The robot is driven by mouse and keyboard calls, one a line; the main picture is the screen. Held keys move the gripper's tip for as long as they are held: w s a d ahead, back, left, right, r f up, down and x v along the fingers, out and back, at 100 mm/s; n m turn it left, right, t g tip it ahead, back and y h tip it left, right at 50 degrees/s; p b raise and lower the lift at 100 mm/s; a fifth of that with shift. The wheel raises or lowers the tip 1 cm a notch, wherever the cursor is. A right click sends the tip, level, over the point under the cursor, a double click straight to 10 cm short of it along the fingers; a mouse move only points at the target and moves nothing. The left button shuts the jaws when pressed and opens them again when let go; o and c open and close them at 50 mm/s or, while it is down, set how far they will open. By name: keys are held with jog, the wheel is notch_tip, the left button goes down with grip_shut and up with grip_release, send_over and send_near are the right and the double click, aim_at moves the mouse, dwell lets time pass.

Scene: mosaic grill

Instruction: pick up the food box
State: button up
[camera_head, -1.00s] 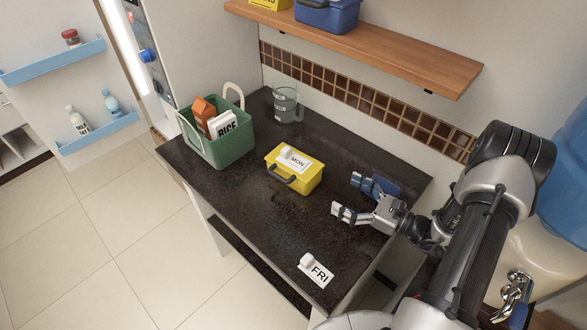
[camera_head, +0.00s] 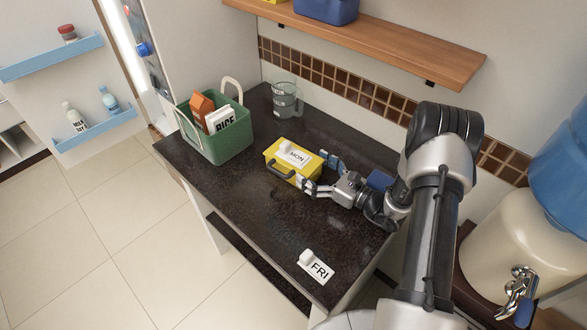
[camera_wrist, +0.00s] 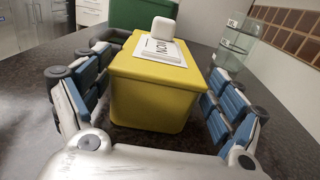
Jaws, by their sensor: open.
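The food box is a yellow box (camera_head: 281,171) with a grey handle and a white MON label with a white knob on top. It sits on the dark counter (camera_head: 240,205). My gripper (camera_head: 318,175) is open at the box's right end, its fingers on either side of that end. In the wrist view, the yellow box (camera_wrist: 152,92) stands between the open blue-padded fingers of my gripper (camera_wrist: 152,100), with gaps visible on both sides. I cannot tell whether either finger touches it.
A green basket (camera_head: 226,146) with a RICE box and a carton stands left of the food box. A glass jug (camera_head: 285,99) stands behind. A FRI label (camera_head: 316,268) lies near the front edge. A wooden shelf (camera_head: 385,45) hangs above.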

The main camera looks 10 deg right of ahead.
aim_at(300, 158)
jog(key=x, duration=0.2)
jog(key=b+x, duration=0.1)
jog(key=x, duration=0.1)
jog(key=shift+s+a+r, duration=0.1)
jog(key=shift+a+r, duration=0.05)
jog(key=shift+r, duration=0.2)
jog(key=shift+w+a, duration=0.2)
jog(key=shift+w, duration=0.15)
jog(key=shift+c, duration=0.6)
jog(key=c, duration=0.9)
jog(key=shift+r, duration=0.1)
jog(key=shift+c, duration=0.6)
